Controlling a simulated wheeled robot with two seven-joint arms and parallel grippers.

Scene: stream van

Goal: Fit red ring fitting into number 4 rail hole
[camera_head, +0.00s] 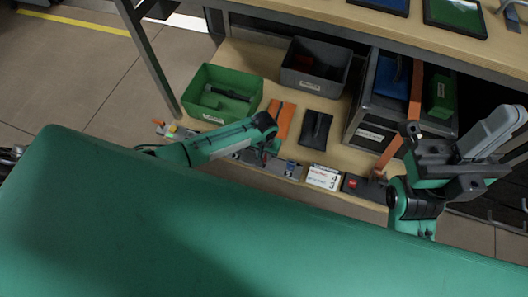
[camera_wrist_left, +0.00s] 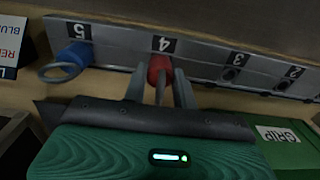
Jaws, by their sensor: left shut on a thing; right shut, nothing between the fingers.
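The red ring fitting (camera_wrist_left: 158,68) is at the number 4 place on the grey rail (camera_wrist_left: 205,62) in the left wrist view, just below the 4 label. My left gripper (camera_wrist_left: 160,90) is shut on it, one finger on each side. Whether the fitting is seated in the hole cannot be told; the hole is hidden behind it. In the head view my left gripper (camera_head: 268,150) is over the rail (camera_head: 240,156) at the shelf's front edge. My right gripper (camera_head: 412,132) is shut and empty at the right, away from the rail.
A blue ring fitting (camera_wrist_left: 68,62) is at number 5. A white card (camera_head: 323,177) stands right of the rail. A green bin (camera_head: 192,92), a dark grey bin (camera_head: 318,88) and orange and black flat pieces (camera_head: 316,129) are on the shelf behind. A tabletop (camera_head: 330,16) overhangs it.

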